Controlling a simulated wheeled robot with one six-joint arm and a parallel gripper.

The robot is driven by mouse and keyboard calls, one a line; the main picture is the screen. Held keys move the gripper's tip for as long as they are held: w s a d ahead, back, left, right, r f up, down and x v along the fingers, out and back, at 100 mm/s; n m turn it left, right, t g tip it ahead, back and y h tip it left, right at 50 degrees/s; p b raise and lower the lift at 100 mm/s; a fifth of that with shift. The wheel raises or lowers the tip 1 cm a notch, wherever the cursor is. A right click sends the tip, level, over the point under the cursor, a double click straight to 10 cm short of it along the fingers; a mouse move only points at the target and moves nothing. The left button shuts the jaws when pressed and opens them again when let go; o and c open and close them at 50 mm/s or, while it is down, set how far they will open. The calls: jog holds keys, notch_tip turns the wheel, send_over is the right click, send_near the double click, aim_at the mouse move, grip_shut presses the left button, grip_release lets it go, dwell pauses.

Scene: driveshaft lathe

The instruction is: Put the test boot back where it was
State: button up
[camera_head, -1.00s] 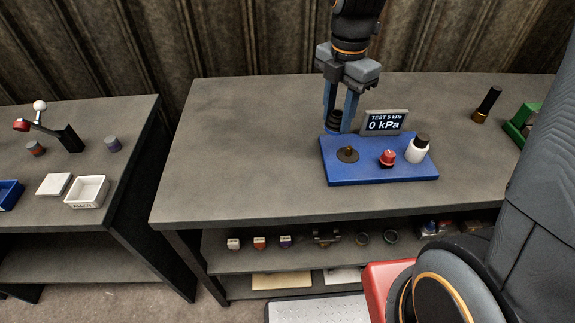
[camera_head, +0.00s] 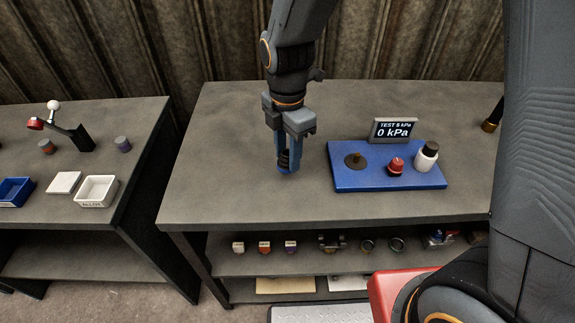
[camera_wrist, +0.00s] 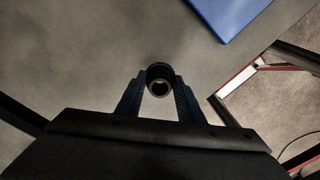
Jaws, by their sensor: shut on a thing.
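My gripper (camera_head: 287,165) is shut on the test boot (camera_head: 284,157), a dark ribbed sleeve held between the blue fingers. In the wrist view the boot (camera_wrist: 160,79) shows as a dark ring with an open bore between the fingertips. It is over the grey bench top, left of the blue test stand (camera_head: 350,181). I cannot tell whether it touches the bench. The stand bears a brown disc with a short post (camera_head: 355,160), a red knob (camera_head: 395,166), a white bottle with a dark cap (camera_head: 426,157) and a display (camera_head: 394,130) reading 0 kPa.
The left part of the workbench (camera_head: 215,150) is clear. Its lower shelf holds several small blocks (camera_head: 264,246) and rings (camera_head: 367,245). A left table bears a white tray (camera_head: 96,191), a blue tray (camera_head: 14,192) and a lever device (camera_head: 70,135). A dark rod (camera_head: 493,118) stands at right.

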jog(key=shift+f+p, duration=0.35)
jog(key=shift+f, duration=1.85)
jog(key=o, duration=1.2)
jog(key=shift+f, duration=0.1)
jog(key=shift+c, duration=0.2)
notch_tip(320, 180, up, 12)
jog(key=b, duration=0.2)
jog(key=s+d+f+m, duration=0.2)
jog(key=s+d+m, duration=0.1)
jog(key=d+m, duration=0.6)
jog(key=s+d+f+m+t, duration=0.1)
jog(key=s+d+f+m, duration=0.2)
jog(key=d+m, duration=0.6)
jog(key=m, duration=0.6)
jog(key=shift+s+m, duration=0.25)
jog(key=shift+m, duration=0.15)
